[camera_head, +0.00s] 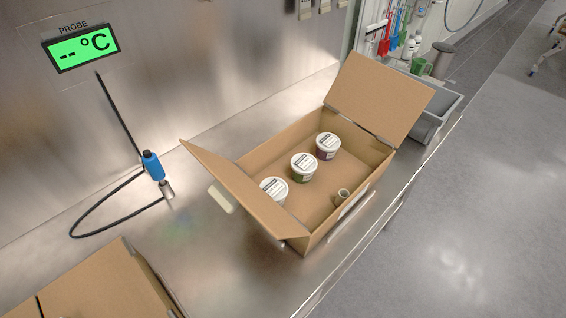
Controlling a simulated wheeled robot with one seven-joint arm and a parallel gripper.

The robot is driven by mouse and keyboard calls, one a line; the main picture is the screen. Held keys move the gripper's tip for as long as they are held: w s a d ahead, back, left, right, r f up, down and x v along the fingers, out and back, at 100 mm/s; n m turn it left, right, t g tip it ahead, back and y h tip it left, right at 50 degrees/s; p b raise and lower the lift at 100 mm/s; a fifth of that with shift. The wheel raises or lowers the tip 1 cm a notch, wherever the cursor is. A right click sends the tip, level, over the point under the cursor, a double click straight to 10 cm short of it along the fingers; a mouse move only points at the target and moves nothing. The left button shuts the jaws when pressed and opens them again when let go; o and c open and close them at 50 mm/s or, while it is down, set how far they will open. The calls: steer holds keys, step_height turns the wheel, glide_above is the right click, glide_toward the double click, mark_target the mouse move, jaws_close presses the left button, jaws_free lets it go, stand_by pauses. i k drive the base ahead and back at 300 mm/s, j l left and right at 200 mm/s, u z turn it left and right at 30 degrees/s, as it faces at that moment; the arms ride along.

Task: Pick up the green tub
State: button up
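The green tub (303,168) stands upright inside an open cardboard box (321,231) on the steel counter. It has a white printed lid, and a strip of green shows on its side. It is the middle one of three white-lidded tubs in a slanting row. The tub behind it to the right (327,147) has a purple side. The tub in front to the left (274,188) is partly hidden by the box's raised flap, and its side colour is unclear. My gripper is not in view.
A small cup-like cylinder (342,197) sits in the box near its right wall. Box flaps stand up at the left and back. A blue-handled probe (152,166) with a black cable lies left. Another cardboard box (95,288) is at lower left; a grey sink (447,101) is behind.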

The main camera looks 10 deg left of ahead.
mark_target(303, 165)
steer(key=i+j+z, duration=0.15)
steer(key=j, duration=1.2)
steer(key=k, duration=0.05)
